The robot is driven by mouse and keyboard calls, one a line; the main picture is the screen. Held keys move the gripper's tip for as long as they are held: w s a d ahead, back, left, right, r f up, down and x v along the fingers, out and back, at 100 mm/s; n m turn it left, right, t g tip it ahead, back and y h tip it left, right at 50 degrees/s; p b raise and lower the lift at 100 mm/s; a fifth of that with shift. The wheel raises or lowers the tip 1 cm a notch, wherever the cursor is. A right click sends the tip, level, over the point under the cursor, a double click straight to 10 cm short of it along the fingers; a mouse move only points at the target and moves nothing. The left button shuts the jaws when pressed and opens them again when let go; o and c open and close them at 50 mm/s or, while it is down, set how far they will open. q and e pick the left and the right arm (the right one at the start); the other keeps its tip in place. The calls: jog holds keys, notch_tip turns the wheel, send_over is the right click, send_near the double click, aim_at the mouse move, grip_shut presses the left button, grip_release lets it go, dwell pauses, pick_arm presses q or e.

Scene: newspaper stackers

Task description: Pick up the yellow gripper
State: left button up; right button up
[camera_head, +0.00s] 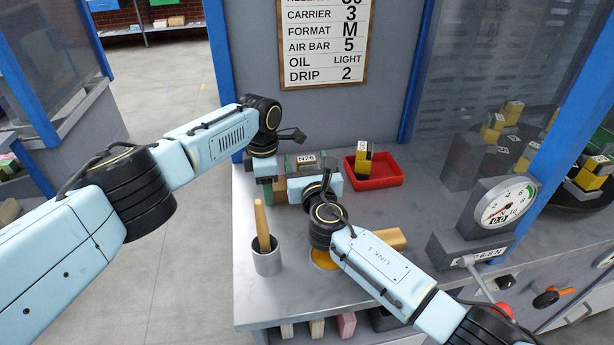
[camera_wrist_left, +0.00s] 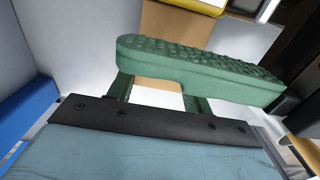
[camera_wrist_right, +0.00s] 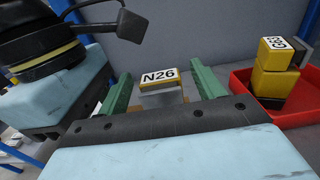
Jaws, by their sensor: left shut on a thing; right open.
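A yellow piece labelled N26 (camera_head: 306,158) sits near the back panel; the right wrist view shows it on a grey base (camera_wrist_right: 160,80). Another yellow piece (camera_head: 363,164), labelled and with a dark block, stands upright in the red tray (camera_head: 388,183), also seen in the right wrist view (camera_wrist_right: 272,80). My right gripper (camera_wrist_right: 161,80) is open, its green fingers either side of the N26 piece, apparently not touching. My left gripper (camera_head: 281,188) is lower beside it, shut on a green bumpy-topped piece (camera_wrist_left: 200,70). That piece hides its fingertips; its exact kind is unclear.
A grey cup with a wooden-handled tool (camera_head: 265,262) stands at the front left of the bench (camera_head: 300,305). A tan block (camera_head: 391,239) lies beyond my right forearm. A dial gauge (camera_head: 507,207) stands at right. My left wrist crowds the right gripper.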

jog(key=c, duration=1.2)
jog(key=shift+o, duration=0.2)
jog(key=shift+r, duration=1.5)
jog(key=shift+s+d+f+t, duration=0.15)
jog(key=shift+s+f+t, duration=0.05)
jog(key=shift+s+t, duration=0.1)
jog(key=shift+s+d+f+t+y, duration=0.1)
jog(key=shift+s+t+y, duration=0.15)
jog(key=shift+s+t, duration=0.35)
jog(key=shift+s+d+f+t+y, duration=0.1)
jog(key=shift+s+t+y, duration=0.2)
jog(key=shift+t, duration=0.4)
jog(key=r, duration=0.2)
jog(key=s+r, duration=0.1)
jog(key=r, duration=0.1)
jog(key=s+r, duration=0.1)
jog(key=shift+d+r, duration=0.2)
jog(key=shift+r, duration=0.2)
jog(key=shift+c, duration=0.4)
jog(key=s+d+r+g, duration=0.1)
jog(key=s+d, duration=0.1)
jog(key=s, duration=0.8)
jog(key=s+d+r+g+h, duration=0.1)
jog(key=s+d+g, duration=0.1)
jog(key=s, duration=0.8)
jog(key=shift+d, duration=0.65)
jog(key=shift+s, duration=0.1)
